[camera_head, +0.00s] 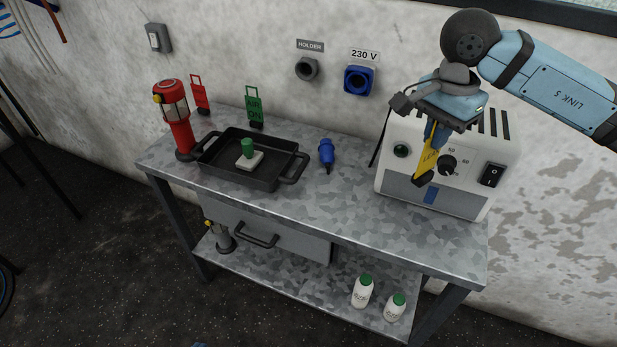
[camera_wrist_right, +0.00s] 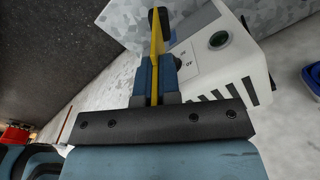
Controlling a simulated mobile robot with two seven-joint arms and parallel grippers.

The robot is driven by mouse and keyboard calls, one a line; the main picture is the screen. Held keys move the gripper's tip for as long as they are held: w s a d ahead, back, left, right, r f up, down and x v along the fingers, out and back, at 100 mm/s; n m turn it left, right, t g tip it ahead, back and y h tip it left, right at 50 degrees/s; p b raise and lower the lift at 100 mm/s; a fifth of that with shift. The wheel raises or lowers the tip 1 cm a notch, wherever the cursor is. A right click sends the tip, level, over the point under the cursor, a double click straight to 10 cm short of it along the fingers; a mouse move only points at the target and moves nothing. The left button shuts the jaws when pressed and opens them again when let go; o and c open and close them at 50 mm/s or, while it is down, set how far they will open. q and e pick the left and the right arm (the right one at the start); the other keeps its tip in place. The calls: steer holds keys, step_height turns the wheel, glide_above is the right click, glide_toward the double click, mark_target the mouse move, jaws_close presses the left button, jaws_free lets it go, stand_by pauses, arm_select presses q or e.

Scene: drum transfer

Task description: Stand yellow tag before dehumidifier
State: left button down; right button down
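The yellow tag (camera_head: 429,162) has dark lettering and a black foot (camera_head: 424,180). My right gripper (camera_head: 435,133) is shut on its upper part and points down, with the foot lowest. The tag is a little tilted in the head view and overlaps the front of the white dehumidifier (camera_head: 399,187). The foot appears to be above the bench top, but the exact gap is unclear. In the right wrist view the tag (camera_wrist_right: 157,42) is between the blue fingers (camera_wrist_right: 155,78), beside the dehumidifier (camera_wrist_right: 238,62). My left gripper is not in view.
The grey bench (camera_head: 340,200) has a bare strip before the dehumidifier. A blue plug (camera_head: 326,152), black tray (camera_head: 225,171) with a green-topped item (camera_head: 248,158), red lamp (camera_head: 178,125), red tag (camera_head: 200,95) and green tag (camera_head: 254,105) stand left. Bottles (camera_head: 362,292) are on the lower shelf.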

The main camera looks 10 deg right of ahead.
steer(key=d+r+m+b, duration=0.3)
steer(key=d+m, duration=0.2)
steer(key=m, duration=0.7)
arm_select(q)
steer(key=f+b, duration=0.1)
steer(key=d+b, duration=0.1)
steer(key=b, duration=0.1)
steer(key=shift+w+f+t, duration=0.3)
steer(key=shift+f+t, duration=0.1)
arm_select(e)
step_height(320, 180, down, 21)
steer(key=shift+s+a+r, duration=0.2)
steer(key=shift+a, duration=0.05)
steer(key=shift+f+b, duration=0.2)
steer(key=shift+b, duration=0.25)
steer(key=c, duration=1.3)
jaws_free()
steer(key=shift+c, duration=0.2)
steer(key=shift+r, duration=0.1)
